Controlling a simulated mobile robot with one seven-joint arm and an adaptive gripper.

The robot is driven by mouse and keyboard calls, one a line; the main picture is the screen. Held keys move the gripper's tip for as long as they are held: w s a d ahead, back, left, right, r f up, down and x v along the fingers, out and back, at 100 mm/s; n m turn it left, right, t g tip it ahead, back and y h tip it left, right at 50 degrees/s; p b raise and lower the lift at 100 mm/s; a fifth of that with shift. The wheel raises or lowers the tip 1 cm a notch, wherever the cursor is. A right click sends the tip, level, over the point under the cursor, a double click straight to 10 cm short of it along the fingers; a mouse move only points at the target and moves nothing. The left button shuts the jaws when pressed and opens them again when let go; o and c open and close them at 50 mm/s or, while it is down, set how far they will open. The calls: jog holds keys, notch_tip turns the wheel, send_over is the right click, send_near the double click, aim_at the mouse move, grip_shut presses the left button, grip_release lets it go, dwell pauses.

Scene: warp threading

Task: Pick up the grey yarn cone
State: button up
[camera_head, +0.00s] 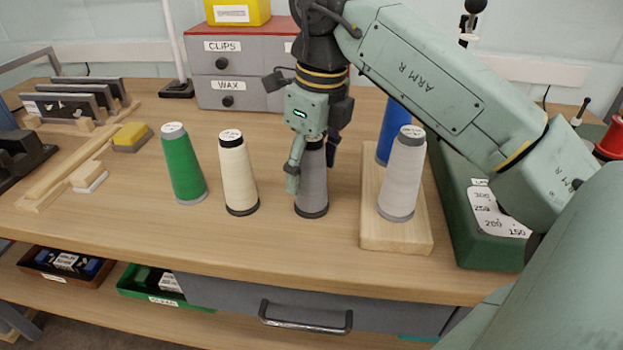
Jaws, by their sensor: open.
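The grey yarn cone (312,185) stands upright on the wooden table, right of a cream cone. My gripper (312,168) is over it from above, open, with one finger in front on the left and the other behind on the right. The cone's top is hidden by my gripper. Whether the fingers touch the cone is not clear. A paler grey-white cone (402,175) stands on a wooden board (395,235) to the right.
A cream cone (238,175) and a green cone (183,165) stand to the left. A blue cone (393,130) is behind the grey-white one. A drawer cabinet (235,85) stands at the back. A green box (480,240) is at right. The table's front strip is clear.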

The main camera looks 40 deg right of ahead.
jog(key=shift+c, duration=0.4)
jog(key=c, duration=1.1)
jog(key=shift+r, duration=0.15)
jog(key=shift+c, duration=0.2)
